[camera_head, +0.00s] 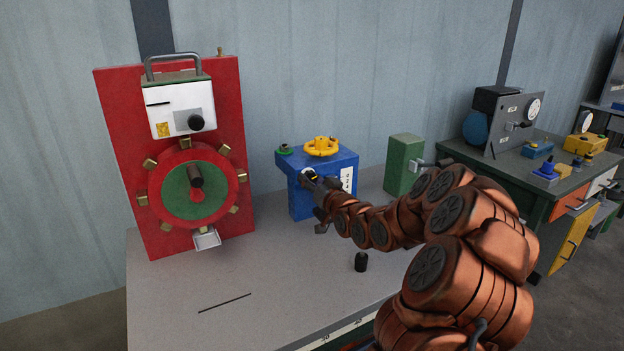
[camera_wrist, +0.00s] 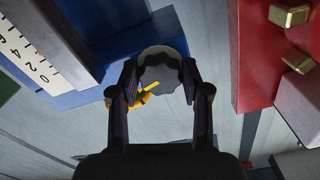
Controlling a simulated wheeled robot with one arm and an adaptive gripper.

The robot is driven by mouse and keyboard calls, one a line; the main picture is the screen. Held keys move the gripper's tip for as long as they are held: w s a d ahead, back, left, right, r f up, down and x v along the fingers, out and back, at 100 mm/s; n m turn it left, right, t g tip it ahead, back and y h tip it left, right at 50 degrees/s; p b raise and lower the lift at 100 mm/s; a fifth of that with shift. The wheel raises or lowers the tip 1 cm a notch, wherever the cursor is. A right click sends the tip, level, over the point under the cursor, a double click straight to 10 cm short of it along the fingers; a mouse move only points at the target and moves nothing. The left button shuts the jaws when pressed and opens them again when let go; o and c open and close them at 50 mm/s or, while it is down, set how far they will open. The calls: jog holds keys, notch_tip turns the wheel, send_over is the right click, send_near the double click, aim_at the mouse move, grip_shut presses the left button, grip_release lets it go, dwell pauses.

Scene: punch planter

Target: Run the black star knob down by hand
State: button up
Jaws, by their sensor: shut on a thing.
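The black star knob (camera_wrist: 160,74) shows in the wrist view as a dark scalloped disc with a paler rim at its far side. My gripper (camera_wrist: 159,80) has one finger on each side of it and is shut on it. In the head view my gripper (camera_head: 314,182) reaches the front of the blue block (camera_head: 308,205); its jaws and arm largely hide the knob there. A yellow part (camera_wrist: 143,97) shows below the knob in the wrist view. The white number scale (camera_head: 347,180) is on the block's front, to the right of my gripper.
A yellow handwheel (camera_head: 321,146) and a green knob (camera_head: 284,150) sit on top of the block. A red panel (camera_head: 118,150) with a wheel stands left. A green block (camera_head: 404,165) stands right.

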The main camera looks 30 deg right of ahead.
jog(key=shift+r, duration=0.1)
dwell(0.4)
jog(key=o, duration=1.1)
jog(key=shift+o, duration=0.2)
jog(key=shift+s, duration=0.15)
jog(key=s, duration=0.7)
jog(key=shift+a, duration=0.3)
jog(key=shift+s, duration=0.1)
notch_tip(320, 180, up, 10)
